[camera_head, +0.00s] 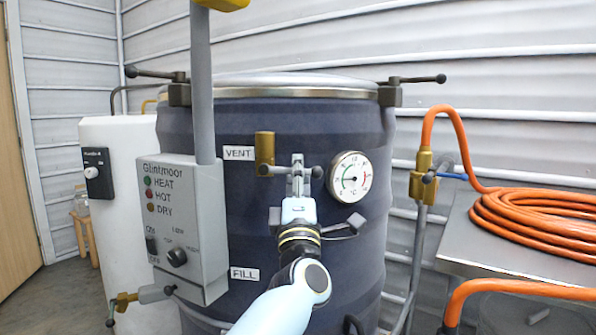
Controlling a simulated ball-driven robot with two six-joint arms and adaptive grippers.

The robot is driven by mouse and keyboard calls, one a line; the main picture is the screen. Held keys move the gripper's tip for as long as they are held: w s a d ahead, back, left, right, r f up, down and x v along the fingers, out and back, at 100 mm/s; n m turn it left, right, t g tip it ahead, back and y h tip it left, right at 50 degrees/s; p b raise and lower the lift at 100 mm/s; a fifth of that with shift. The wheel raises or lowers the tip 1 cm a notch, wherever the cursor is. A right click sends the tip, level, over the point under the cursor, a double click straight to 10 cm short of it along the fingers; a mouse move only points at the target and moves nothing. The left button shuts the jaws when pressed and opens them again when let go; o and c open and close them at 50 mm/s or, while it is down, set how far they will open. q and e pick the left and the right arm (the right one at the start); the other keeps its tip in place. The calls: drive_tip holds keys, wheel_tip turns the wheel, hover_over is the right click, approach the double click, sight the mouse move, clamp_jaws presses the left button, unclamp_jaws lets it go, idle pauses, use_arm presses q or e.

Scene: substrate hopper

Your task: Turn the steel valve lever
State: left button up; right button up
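My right gripper is not in view.
The dark blue drum (225,135) fills the middle, with a round gauge (350,178) right of the lever. A grey control box (185,220) is at left. Another brass valve (424,178) and a coiled orange hose (530,215) on a metal table (460,240) are at right.

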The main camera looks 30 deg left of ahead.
use_arm(q)
drive_tip(key=v, duration=0.6)
drive_tip(key=shift+f, duration=0.1)
